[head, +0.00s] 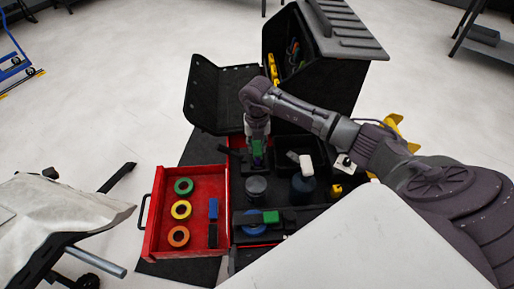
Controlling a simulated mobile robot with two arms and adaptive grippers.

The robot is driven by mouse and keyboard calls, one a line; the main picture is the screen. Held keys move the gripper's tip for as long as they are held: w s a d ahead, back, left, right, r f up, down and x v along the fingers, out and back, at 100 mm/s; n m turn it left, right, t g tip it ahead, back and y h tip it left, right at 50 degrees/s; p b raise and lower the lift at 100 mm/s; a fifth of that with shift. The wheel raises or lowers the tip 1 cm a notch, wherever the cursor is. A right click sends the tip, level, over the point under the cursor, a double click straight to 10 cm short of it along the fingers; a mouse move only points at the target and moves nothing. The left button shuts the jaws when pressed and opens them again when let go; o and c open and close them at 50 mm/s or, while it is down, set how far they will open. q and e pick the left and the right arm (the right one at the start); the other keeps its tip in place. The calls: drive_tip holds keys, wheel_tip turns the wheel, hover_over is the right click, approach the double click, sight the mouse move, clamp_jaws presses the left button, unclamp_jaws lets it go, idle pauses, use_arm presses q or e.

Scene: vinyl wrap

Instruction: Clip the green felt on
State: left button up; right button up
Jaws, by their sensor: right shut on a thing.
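My right gripper (257,158) points down over the black cart top, beside the dark bins. It is shut on a small green piece (257,148), partly hidden by the fingers; whether this is the felt I cannot tell for sure. A second green piece (271,217) lies on the cart's front, against a black flat tool and over a blue roll (254,228). My left gripper is not in view.
A grey cup (256,188) and a white-topped bottle (303,188) stand near the gripper. A white panel edge (370,240) lies in front.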

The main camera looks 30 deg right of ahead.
drive_tip(key=shift+f, duration=0.25)
idle(0.5)
drive_tip(key=o, duration=0.8)
drive_tip(key=shift+o, duration=0.2)
wheel_tip(320, 180, up, 12)
idle(0.3)
